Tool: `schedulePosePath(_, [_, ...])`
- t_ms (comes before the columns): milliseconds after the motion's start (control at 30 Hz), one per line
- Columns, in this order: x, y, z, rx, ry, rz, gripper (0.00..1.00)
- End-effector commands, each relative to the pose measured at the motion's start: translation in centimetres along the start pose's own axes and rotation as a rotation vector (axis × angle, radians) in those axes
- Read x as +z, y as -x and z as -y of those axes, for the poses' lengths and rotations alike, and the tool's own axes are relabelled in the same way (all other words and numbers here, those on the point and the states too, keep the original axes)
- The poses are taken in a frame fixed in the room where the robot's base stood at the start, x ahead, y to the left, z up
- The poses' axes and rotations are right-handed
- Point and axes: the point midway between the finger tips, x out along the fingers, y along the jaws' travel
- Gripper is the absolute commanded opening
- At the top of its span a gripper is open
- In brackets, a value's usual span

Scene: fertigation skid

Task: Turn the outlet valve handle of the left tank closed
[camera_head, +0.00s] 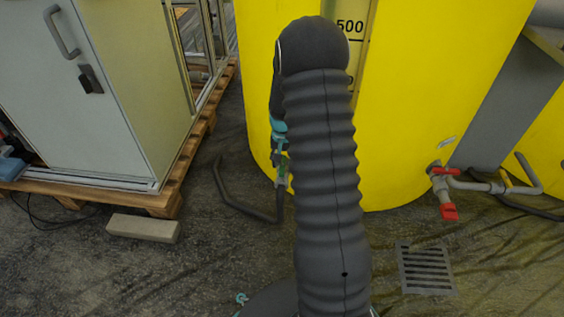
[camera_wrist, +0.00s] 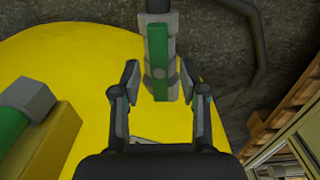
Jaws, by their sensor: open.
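A green valve handle (camera_wrist: 157,50) lies along a grey pipe fitting in the wrist view, its long side running up the picture. My gripper (camera_wrist: 160,82) is open, with one finger on each side of the fitting's lower end. Neither finger clearly touches it. In the head view my dark arm covers most of the gripper. A bit of green fitting (camera_head: 283,165) shows just left of my arm, low on the large yellow tank (camera_head: 415,90). A red-handled valve (camera_head: 445,171) sits at that tank's lower right.
Another green part with a grey end (camera_wrist: 25,110) is at the left of the wrist view. A dark hose (camera_head: 240,207) bends along the floor. A cabinet (camera_head: 80,100) on a wooden pallet (camera_head: 160,203), a block (camera_head: 143,228) and a floor grate (camera_head: 425,268) are nearby.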

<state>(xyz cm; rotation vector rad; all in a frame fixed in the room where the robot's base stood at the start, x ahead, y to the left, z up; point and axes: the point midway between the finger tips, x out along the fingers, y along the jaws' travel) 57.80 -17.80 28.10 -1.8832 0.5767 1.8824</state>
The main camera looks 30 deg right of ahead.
Motion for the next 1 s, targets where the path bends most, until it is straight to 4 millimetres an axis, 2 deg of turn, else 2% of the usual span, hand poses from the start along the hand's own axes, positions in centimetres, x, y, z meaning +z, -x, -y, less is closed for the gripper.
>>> schedulePosePath(67, [0.01, 0.01, 0.0, 0.0, 0.0, 0.0, 0.44])
schedulePosePath(233, [0.01, 0.02, 0.01, 0.0, 0.0, 0.0, 0.01])
schedulePosePath(667, [0.07, 0.05, 0.21, -0.001, -0.04, 0.001, 0.0])
schedulePosePath(1000, [0.07, 0.1, 0.25, -0.001, -0.268, 0.001, 0.0])
